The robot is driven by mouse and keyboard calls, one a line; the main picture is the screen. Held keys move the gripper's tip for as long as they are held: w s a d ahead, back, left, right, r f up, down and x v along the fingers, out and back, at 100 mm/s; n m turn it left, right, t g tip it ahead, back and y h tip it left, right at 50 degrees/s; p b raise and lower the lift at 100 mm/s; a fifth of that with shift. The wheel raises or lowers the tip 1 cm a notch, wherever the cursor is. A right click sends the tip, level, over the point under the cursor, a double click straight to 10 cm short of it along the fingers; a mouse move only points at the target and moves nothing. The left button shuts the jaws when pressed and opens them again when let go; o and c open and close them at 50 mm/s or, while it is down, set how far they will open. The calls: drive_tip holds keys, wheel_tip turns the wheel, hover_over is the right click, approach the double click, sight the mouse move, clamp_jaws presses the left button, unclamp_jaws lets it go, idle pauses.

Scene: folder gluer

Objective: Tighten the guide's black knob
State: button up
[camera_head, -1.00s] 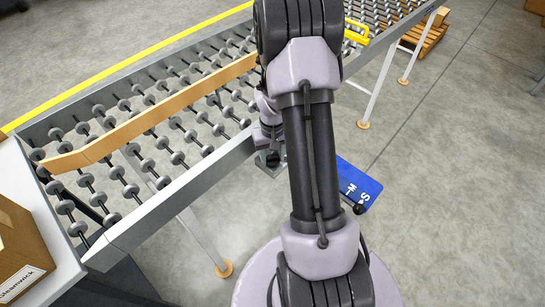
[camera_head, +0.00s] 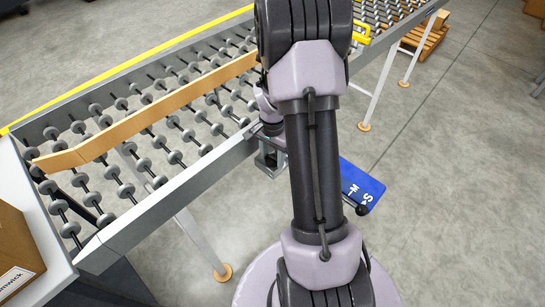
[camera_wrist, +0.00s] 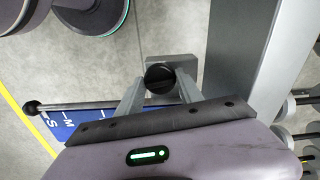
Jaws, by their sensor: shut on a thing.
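The black knob (camera_wrist: 158,75) shows in the wrist view, round and dark, in front of a grey metal bracket (camera_wrist: 184,68). My gripper (camera_wrist: 160,88) has one finger on each side of the knob and is shut on it. In the head view my arm hides the knob and the fingertips. The guide (camera_head: 150,112) is a long tan rail lying slantwise above the conveyor rollers. A blue scale plate (camera_head: 357,186) with white S and M marks sits beside the conveyor. A dark rod with a black ball end (camera_wrist: 31,107) crosses near it in the wrist view.
The conveyor's grey side rail (camera_head: 185,197) runs close beside my wrist, with several skate-wheel rollers behind it. A cardboard box (camera_head: 16,250) stands at the left. A wooden pallet (camera_head: 426,42) lies at the far right. The floor on the right is clear.

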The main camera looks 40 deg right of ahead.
sight(272, 157)
drive_tip(key=shift+m, duration=0.8)
drive_tip(key=o, duration=1.4)
wheel_tip(272, 157, up, 18)
drive_tip(key=p, duration=0.6)
drive_tip(key=shift+f, duration=0.25)
